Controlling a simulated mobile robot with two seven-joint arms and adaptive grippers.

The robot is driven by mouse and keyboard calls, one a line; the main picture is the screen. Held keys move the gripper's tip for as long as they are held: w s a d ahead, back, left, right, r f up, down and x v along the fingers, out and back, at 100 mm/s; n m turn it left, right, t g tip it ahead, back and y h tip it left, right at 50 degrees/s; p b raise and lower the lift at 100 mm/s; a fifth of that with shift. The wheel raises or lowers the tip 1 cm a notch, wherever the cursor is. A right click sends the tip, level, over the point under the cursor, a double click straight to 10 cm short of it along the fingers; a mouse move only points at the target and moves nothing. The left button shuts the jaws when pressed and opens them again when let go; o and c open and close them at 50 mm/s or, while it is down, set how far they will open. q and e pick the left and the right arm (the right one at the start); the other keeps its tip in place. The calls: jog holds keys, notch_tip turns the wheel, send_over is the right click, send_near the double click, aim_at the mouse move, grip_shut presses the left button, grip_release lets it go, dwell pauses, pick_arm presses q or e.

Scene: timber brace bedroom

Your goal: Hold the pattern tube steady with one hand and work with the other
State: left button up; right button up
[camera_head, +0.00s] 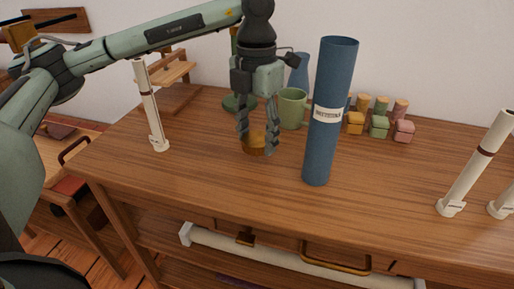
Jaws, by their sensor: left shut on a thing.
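The pattern tube is likely the tall blue cylinder (323,150) with a pale label, standing upright on the wooden table. Its open top shows a dark inside. My left gripper (258,144) points down at the table, to the left of the blue tube and apart from it. It is shut on a small amber-brown object (257,148) low at the tabletop. The fingers partly hide this object, so its full shape is unclear. My right gripper is not in view, and no hand touches the blue tube.
A green mug (291,108) and several small corked jars (379,126) stand behind. Cream posts stand at the left (151,108) and right (476,168). The table's (235,185) front is mostly clear. A brass handle (335,262) is below its edge.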

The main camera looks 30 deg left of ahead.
aim_at(256, 138)
pick_arm(q)
jog(key=shift+f, duration=2)
jog(key=shift+f, duration=0.1)
jog(key=o, duration=1.3)
jog(key=shift+c, duration=0.2)
notch_tip(256, 138, up, 12)
jog(key=shift+r, duration=0.15)
